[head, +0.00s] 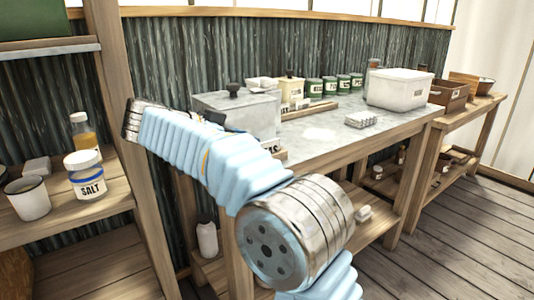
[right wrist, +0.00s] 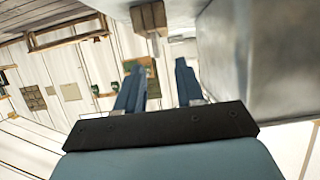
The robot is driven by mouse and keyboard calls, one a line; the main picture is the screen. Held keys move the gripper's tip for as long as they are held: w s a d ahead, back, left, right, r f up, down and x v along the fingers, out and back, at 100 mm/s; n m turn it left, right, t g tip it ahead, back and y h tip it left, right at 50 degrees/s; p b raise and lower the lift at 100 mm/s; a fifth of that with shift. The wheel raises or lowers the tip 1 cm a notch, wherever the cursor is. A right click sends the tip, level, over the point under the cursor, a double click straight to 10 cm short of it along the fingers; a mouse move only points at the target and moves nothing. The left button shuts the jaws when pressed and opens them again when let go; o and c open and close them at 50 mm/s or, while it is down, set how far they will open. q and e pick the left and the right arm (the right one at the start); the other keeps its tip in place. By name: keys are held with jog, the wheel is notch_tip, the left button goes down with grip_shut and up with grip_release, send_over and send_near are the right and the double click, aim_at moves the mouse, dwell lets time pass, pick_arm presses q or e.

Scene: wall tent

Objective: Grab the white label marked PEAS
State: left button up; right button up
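A white label with dark letters (head: 271,146) shows at the front of the worktop beside the grey metal box (head: 238,112). My arm hides part of it; only its last letters show, seemingly ending in S, so I cannot confirm that it reads PEAS. My right arm crosses the middle of the head view, and its fingers are not clear there. In the right wrist view my right gripper (right wrist: 157,88) has its two blue fingers apart with nothing seen held. A large grey metal surface (right wrist: 260,60) is close on its right. My left gripper is not in view.
Several green labelled tins (head: 330,86) stand at the back of the worktop (head: 395,125), with a white lidded bin (head: 400,88) to the right. A stack of white pieces (head: 361,119) lies near the front. A SALT jar (head: 88,178) and mug (head: 28,198) are on the left shelf.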

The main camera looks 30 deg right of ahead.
jog(key=x, duration=0.5)
jog(key=shift+d+f, duration=0.2)
jog(key=shift+d, duration=0.1)
grip_shut()
